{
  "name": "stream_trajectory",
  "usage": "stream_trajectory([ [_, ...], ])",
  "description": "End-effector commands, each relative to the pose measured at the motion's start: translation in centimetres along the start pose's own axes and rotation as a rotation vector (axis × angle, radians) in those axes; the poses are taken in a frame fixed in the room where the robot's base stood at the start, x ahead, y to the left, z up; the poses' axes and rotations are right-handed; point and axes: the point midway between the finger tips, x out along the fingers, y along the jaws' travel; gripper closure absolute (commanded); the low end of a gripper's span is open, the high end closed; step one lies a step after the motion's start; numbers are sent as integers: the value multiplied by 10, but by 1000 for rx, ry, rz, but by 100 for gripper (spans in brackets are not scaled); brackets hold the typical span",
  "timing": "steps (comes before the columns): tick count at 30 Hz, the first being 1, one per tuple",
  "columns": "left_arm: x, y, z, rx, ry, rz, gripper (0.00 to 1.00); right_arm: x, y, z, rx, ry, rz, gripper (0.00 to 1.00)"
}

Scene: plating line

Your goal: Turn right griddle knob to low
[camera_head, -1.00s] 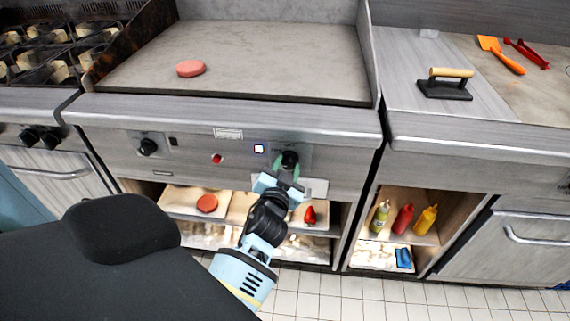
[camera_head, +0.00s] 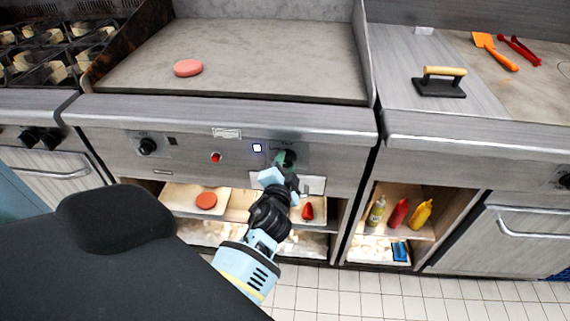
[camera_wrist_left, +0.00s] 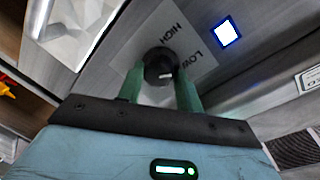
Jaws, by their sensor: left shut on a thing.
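The right griddle knob (camera_head: 289,157) is a round black dial on the steel front panel, partly hidden by my gripper in the head view. My left gripper (camera_head: 283,162) is shut on it. In the left wrist view the green fingers (camera_wrist_left: 161,85) stand on either side of the knob (camera_wrist_left: 160,65). The knob's white mark shows on its right side, towards the lower right. The printed words HIGH (camera_wrist_left: 177,36) and LOW (camera_wrist_left: 205,62) are beside it, LOW to its right. My right gripper is out of view.
A lit square indicator (camera_head: 257,147), a red button (camera_head: 215,157) and the left griddle knob (camera_head: 147,146) are on the same panel. A patty (camera_head: 188,68) lies on the griddle (camera_head: 260,55). Shelves below hold a tray (camera_head: 180,195) and sauce bottles (camera_head: 399,212).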

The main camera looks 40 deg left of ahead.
Motion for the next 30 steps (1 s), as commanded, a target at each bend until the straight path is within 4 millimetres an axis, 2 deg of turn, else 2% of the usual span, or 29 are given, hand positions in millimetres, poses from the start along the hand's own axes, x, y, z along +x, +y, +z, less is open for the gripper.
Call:
stream_trajectory([
  [11, 0, 2, 0, 1, 1, 4, 87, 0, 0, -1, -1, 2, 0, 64],
  [12, 0, 2, 0, 1, 1, 3, 59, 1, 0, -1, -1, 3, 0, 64],
  [15, 0, 1, 0, 1, 1, 3, 46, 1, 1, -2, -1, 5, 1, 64],
  [30, 0, -1, 1, 2, 0, 1, 45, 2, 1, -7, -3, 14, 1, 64],
])
